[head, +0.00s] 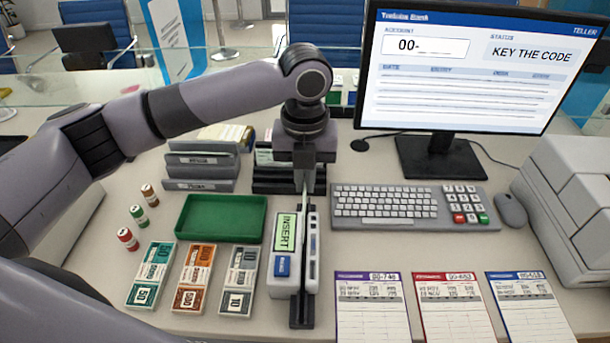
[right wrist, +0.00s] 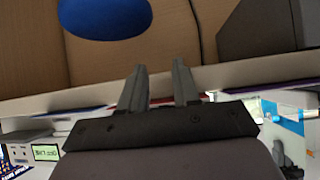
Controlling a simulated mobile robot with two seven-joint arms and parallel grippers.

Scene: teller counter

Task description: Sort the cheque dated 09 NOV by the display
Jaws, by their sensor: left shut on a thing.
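My left gripper (head: 305,178) points down above the cheque reader (head: 283,285) and is shut on a thin pale slip, the cheque (head: 304,188), seen almost edge-on. Its date cannot be read. The reader's small green screen says INSERT, and a dark slotted strip runs along it under the gripper. The cheque's lower edge is hard to make out against the slot. The display (head: 470,70) reads "KEY THE CODE" with account "00-" and blanks. My right gripper (right wrist: 158,85) is open and empty in the right wrist view, facing a brown panelled surface.
The keyboard (head: 385,203) with a keypad (head: 465,204) lies below the display, a mouse (head: 510,209) beside it. Three account sheets (head: 371,310) lie at the front right. A green tray (head: 222,218), banknote bundles (head: 194,278), coin rolls and grey labelled holders (head: 200,172) stand left.

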